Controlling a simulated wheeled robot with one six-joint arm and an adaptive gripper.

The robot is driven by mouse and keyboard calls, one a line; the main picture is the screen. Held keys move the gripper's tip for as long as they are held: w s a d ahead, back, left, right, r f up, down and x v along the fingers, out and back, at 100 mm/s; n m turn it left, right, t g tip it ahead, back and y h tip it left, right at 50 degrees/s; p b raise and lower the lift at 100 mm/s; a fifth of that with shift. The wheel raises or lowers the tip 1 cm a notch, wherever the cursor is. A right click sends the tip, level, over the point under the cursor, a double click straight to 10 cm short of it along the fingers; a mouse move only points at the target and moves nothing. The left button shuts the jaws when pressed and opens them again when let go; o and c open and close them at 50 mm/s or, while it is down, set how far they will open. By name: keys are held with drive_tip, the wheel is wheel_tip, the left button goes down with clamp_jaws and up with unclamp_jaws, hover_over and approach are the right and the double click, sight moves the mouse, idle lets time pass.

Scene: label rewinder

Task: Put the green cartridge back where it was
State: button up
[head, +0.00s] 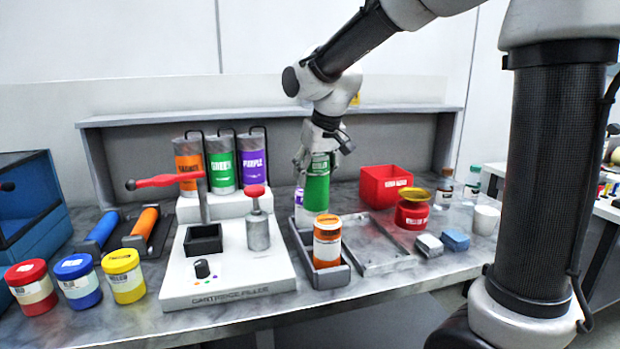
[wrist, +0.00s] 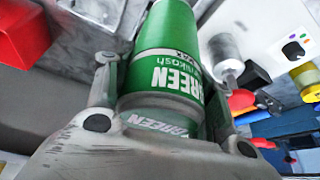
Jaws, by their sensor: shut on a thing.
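My gripper (head: 318,160) is shut on the green cartridge (head: 317,190), gripping its upper part. The cartridge is upright or nearly so, over the narrow grey tray (head: 327,279). Its lower end is partly hidden behind the orange cartridge (head: 327,249), so I cannot tell whether it touches the tray. The orange cartridge stands in the tray's front end. A purple-labelled cartridge (head: 299,197) shows partly behind the green one. In the wrist view my gripper (wrist: 163,90) has one finger on each side of the green cartridge (wrist: 168,35), with its label readable.
A flat grey tray (head: 378,250) lies right of the narrow tray. The cartridge filler (head: 228,285) stands left, with a red lever (head: 165,180). A red bin (head: 385,186), a red jar (head: 412,212) and small blocks (head: 455,239) are to the right.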

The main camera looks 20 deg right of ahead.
sight(313, 216)
drive_tip(key=x, duration=0.2)
drive_tip(key=shift+s+d+f, duration=0.1)
drive_tip(key=shift+f, duration=4.75)
drive_tip(key=shift+f, duration=0.3)
drive_tip(key=o, duration=1.6)
